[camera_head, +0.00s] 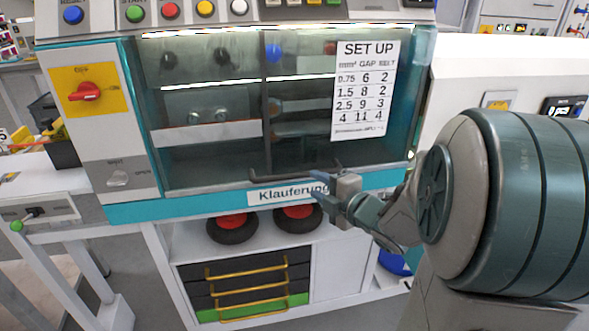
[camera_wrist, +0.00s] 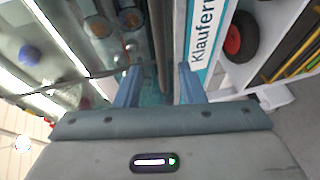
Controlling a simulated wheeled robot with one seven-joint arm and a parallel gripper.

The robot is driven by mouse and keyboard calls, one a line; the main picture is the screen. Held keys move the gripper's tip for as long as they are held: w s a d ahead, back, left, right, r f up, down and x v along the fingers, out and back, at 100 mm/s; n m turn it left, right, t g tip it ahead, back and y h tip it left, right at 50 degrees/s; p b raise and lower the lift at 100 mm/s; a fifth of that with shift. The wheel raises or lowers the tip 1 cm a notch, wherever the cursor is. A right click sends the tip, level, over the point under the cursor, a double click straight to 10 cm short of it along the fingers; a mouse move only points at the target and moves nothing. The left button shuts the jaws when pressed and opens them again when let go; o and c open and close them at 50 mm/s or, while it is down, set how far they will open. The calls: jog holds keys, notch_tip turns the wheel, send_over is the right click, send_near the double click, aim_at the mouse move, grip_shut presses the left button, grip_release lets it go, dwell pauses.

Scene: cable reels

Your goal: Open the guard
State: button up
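The guard (camera_head: 220,100) is a clear, tinted window across the front of the machine, and it is down. A dark grey handle bar (camera_head: 285,176) runs along its lower edge, above the "Klauferung" label (camera_head: 288,193). My gripper (camera_head: 326,187) is at the right end of this bar, in front of the label. In the wrist view my gripper (camera_wrist: 158,76) has its two blue fingers apart, with the guard's lower edge and bar (camera_wrist: 160,35) running upright ahead between them. I cannot tell whether either finger touches the bar.
A "SET UP" sheet (camera_head: 365,90) is on the window's right side. A red rotary switch (camera_head: 86,92) on a yellow plate is at the left. Coloured buttons line the top. Below are black-and-red wheels (camera_head: 232,226) and drawers with yellow handles (camera_head: 247,288).

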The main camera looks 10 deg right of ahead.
aim_at(300, 176)
jog(key=x, duration=0.8)
jog(key=shift+w+a+f, duration=0.1)
jog(key=shift+w+a, duration=0.05)
jog(key=shift+a, duration=0.05)
grip_shut()
